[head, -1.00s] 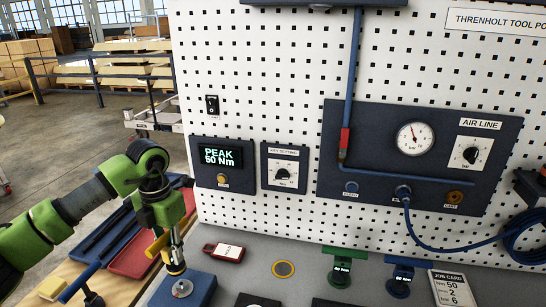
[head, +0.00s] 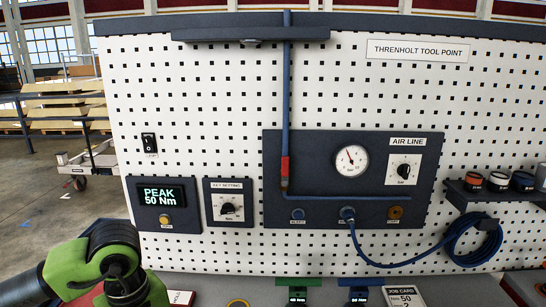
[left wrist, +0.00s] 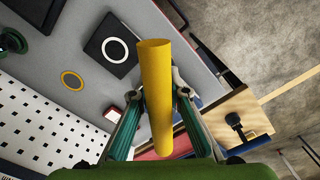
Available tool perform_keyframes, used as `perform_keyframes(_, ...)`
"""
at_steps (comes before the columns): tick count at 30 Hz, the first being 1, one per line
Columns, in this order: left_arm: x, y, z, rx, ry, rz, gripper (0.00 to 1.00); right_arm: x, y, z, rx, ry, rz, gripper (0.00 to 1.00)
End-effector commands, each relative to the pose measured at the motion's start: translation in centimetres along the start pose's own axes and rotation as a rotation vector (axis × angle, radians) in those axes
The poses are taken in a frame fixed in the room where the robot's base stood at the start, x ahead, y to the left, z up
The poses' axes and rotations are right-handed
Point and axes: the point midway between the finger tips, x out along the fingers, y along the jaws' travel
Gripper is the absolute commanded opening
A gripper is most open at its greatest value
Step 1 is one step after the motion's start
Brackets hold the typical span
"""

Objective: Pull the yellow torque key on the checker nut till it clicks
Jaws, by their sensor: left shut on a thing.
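The yellow torque key (left wrist: 156,95) fills the middle of the left wrist view, its thick round handle pointing up the picture. My left gripper (left wrist: 158,98) is shut on it, a finger on each side. The checker nut is hidden behind the key and gripper, so I cannot tell how the key sits on it. In the head view only part of my left arm shows at the lower left; gripper and key are below the frame. The checker display (head: 161,196) reads PEAK 50 Nm. The key setting dial (head: 228,208) is beside it. My right gripper is not in view.
The pegboard (head: 230,90) carries the air line panel (head: 330,215) and a coiled blue hose (head: 470,240). On the grey bench lie a black square with a white ring (left wrist: 98,40) and a yellow ring (left wrist: 72,80).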

Motion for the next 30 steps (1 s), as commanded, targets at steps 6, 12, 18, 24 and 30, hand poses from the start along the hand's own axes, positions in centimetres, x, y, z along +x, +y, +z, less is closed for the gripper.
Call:
perform_keyframes(6,0.5,-1.0,3.7,0.492,-0.003,-0.002,0.00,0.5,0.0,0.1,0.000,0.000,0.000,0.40)
perform_keyframes(12,0.7,-1.8,5.5,0.763,-0.007,-0.006,0.00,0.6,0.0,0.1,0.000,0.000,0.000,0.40)
perform_keyframes(18,0.8,-2.0,6.0,0.845,-0.009,-0.007,0.00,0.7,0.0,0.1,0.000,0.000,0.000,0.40)
perform_keyframes(24,0.8,-2.0,6.0,0.844,-0.009,-0.007,0.00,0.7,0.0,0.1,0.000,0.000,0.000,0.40)
perform_keyframes(30,0.8,-2.0,6.0,0.842,-0.009,-0.007,0.00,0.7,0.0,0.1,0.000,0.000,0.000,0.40)
